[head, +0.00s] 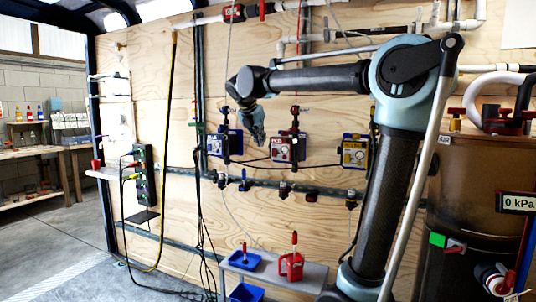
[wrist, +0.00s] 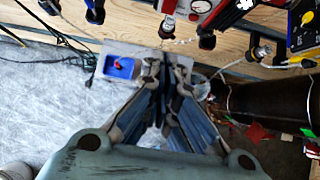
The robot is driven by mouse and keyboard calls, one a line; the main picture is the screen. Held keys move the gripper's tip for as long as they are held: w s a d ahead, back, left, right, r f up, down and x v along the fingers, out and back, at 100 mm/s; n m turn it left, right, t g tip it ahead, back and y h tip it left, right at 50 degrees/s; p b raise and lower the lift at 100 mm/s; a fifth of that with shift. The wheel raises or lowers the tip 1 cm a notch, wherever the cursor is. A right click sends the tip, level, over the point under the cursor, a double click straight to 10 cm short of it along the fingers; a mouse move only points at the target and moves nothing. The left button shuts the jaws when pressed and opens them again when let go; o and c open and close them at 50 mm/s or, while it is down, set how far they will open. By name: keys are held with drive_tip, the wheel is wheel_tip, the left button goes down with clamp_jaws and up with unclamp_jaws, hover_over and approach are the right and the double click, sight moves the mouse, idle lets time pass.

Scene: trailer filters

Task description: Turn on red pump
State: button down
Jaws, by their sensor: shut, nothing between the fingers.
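The red pump (head: 285,149) is a red and white box on the plywood wall, between a blue one and a yellow one. Part of it also shows at the top of the wrist view (wrist: 205,8). My gripper (head: 259,141) points down in front of the wall, between the blue and red pumps in the head view. In the wrist view my gripper (wrist: 166,85) has its fingers together, with nothing held. I cannot tell how far it is from the red pump. The pump's switch is not clear.
The blue pump (head: 224,143) is left of the red one and the yellow pump (head: 355,153) right. A small bench (head: 313,274) below bears a blue tray (head: 244,260) and a red container (head: 291,266). A brown tank (head: 475,190) stands at the right. Hoses and cables hang along the wall.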

sight(274, 152)
drive_tip(key=w+d+r+x, duration=0.1)
drive_tip(key=w+x, duration=0.1)
drive_tip(key=x, duration=1)
drive_tip(key=shift+w, duration=0.2)
drive_tip(key=shift+w+d, duration=0.2)
drive_tip(key=shift+w, duration=0.05)
drive_tip(key=shift+r, duration=0.75)
